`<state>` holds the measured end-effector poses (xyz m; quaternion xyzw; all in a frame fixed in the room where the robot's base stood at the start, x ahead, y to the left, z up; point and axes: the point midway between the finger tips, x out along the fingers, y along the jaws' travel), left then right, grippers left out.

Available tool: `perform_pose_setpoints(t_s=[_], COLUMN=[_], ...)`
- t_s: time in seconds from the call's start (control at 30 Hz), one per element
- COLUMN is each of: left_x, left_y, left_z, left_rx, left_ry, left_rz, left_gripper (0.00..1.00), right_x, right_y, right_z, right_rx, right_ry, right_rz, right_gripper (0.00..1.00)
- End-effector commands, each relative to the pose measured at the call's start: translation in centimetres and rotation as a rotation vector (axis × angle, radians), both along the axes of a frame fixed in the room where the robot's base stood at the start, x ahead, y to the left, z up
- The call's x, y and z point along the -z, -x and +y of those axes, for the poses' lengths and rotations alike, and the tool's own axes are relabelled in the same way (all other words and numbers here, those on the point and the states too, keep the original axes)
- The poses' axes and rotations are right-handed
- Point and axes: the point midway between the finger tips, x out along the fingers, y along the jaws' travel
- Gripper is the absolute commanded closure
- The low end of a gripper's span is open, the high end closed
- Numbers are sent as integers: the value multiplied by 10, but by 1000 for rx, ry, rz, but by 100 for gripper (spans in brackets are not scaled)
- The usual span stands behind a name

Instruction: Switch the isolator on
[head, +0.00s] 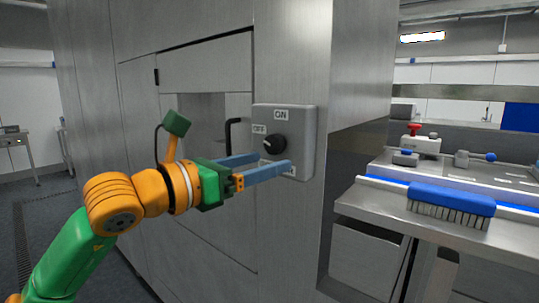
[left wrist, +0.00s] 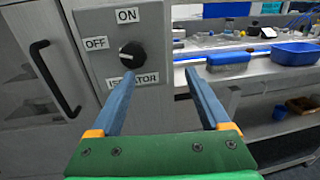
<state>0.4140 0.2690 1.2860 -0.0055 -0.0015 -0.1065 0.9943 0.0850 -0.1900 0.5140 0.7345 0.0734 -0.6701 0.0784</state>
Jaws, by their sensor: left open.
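The isolator is a grey box (head: 299,140) on the steel cabinet's face, with a round black knob (head: 274,143). Labels ON above and OFF at the left show beside the knob, and a label reading ISOLATOR, partly covered by a finger, lies below it. In the left wrist view the knob (left wrist: 132,55) has a pale mark that seems to lie toward OFF. My left gripper (head: 274,162) is open and empty in front of the box, slightly below the knob. In the left wrist view its fingers (left wrist: 160,73) are apart and the knob lies left of the gap. My right gripper is not in view.
A black door handle (head: 230,135) stands out left of the box. At the right, a steel bench (head: 365,207) carries a blue brush (head: 451,199) and a device with a red knob (head: 414,129). A blue tray (left wrist: 295,53) also shows there.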

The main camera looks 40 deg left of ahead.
Motion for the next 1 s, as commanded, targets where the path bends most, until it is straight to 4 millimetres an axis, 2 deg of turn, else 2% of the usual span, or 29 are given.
perform_pose_setpoints(t_s=[0.03, 0.13, 0.3, 0.4, 0.53, 0.77, 0.87, 1.0], left_x=[-7, -15, -21, -20, -15, -10, -10, -10], left_y=[4, 3, -30, -48, -61, -63, -63, -63], left_z=[16, 31, 28, 26, 25, 25, 24, 24], left_rx=[-71, -138, -137, -135, -135, -136, -135, -135], left_ry=[-26, -43, -40, -40, -42, -45, -45, -45], left_rz=[-7, -4, 1, -1, -2, -2, -2, -2], left_gripper=[20, 20, 20, 20, 20, 20, 44, 82], right_x=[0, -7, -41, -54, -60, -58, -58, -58], right_y=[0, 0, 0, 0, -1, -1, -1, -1], right_z=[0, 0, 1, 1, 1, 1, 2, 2], right_rx=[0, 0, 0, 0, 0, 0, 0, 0], right_ry=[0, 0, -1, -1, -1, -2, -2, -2], right_rz=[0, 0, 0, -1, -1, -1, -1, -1], right_gripper=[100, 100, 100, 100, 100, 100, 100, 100])
